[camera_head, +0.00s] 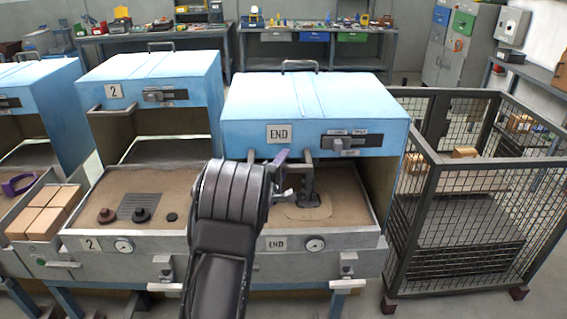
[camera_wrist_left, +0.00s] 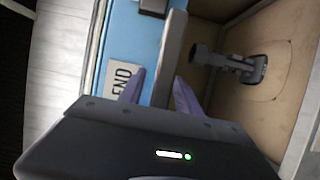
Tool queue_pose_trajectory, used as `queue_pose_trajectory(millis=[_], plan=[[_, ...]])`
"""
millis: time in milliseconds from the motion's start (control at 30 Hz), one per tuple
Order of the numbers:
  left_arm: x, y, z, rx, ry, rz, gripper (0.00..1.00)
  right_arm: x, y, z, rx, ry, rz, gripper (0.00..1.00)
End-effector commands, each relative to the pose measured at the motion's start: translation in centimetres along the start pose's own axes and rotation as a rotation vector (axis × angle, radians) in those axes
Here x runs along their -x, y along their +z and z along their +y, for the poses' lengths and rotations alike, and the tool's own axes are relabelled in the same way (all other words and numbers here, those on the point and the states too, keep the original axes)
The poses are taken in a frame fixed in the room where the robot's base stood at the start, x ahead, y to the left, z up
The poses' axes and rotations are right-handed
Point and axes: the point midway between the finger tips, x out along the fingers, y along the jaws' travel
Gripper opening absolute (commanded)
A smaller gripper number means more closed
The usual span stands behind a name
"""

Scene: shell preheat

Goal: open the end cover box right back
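The blue END cover box (camera_head: 316,97) stands raised over its sand-filled tray (camera_head: 350,241), with an open gap under its front edge. Its END label shows in the left wrist view (camera_wrist_left: 122,82). My left gripper (camera_head: 283,168) is at the lower front edge of this cover. In the left wrist view its two purple fingers (camera_wrist_left: 160,95) are apart, with the cover's grey handle bar (camera_wrist_left: 172,45) between them; firm contact on both sides does not show. The arm hides the tray's left part. My right gripper is not in view.
A dark grey fitting (camera_head: 310,190) stands on the sand under the cover. Blue box 2 (camera_head: 150,75) is close on the left, also with an open front. A wire mesh cage (camera_head: 470,210) stands close on the right. Workbenches (camera_head: 310,60) line the back.

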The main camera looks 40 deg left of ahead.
Motion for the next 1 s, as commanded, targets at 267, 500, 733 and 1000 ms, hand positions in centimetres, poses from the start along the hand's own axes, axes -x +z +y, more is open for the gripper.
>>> queue_pose_trajectory(millis=[267,500,733,1000], plan=[[0.03,0.00,0.01,0.000,0.000,0.000,0.25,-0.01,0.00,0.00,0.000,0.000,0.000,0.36],[0.04,0.01,0.01,0.000,0.000,0.000,0.06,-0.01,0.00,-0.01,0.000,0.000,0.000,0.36],[0.04,0.01,0.01,0.000,0.000,0.000,0.00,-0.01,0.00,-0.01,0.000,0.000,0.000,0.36],[0.04,0.01,0.01,0.000,0.000,0.000,0.00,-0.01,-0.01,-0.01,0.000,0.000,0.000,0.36]])
